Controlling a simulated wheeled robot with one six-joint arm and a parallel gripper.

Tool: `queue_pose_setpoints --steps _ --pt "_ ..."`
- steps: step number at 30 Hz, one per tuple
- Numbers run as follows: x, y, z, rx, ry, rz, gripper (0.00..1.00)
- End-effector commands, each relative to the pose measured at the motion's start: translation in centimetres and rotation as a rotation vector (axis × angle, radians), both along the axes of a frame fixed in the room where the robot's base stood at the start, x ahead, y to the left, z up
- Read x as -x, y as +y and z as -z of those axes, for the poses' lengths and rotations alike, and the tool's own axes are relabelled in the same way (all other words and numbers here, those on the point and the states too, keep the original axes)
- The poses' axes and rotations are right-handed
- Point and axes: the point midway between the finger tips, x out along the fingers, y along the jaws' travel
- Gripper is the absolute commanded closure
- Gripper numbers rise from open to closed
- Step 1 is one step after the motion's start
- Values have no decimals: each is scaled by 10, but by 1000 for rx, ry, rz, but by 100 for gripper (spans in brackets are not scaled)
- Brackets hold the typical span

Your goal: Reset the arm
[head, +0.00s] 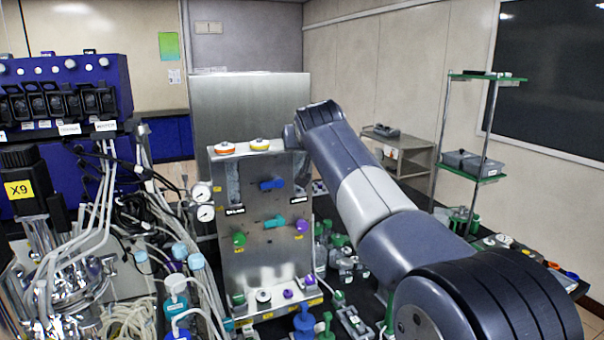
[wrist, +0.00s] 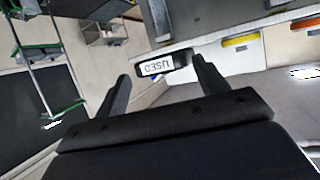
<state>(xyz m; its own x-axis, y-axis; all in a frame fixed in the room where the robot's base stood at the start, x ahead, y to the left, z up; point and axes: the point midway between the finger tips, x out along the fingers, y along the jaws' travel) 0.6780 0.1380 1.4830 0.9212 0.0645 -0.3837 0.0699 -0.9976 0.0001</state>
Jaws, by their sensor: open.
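My gripper (wrist: 160,70) is open in the wrist view, its two dark fingers wide apart. A small black tag with a white face reading "USED" (wrist: 158,67) shows upside down between and beyond the fingertips. It appears close to the right finger, but I cannot tell whether they touch. In the head view my arm reaches from the lower right up to the top of the steel valve panel (head: 265,255). My gripper is hidden there, behind the arm's end and the panel.
Orange (head: 225,148) and yellow (head: 260,144) knobs top the panel; blue (head: 272,184) and teal (head: 275,222) handles face front. A vessel marked X9 (head: 18,190) with many tubes stands left. A shelf rack (head: 478,165) and a cart (head: 402,152) stand right.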

Motion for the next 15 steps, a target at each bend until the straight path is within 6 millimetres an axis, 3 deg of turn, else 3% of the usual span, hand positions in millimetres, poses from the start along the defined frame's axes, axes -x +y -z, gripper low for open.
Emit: queue_pose_setpoints --steps 15 --pt "-29 -3 102 0 3 -55 31"
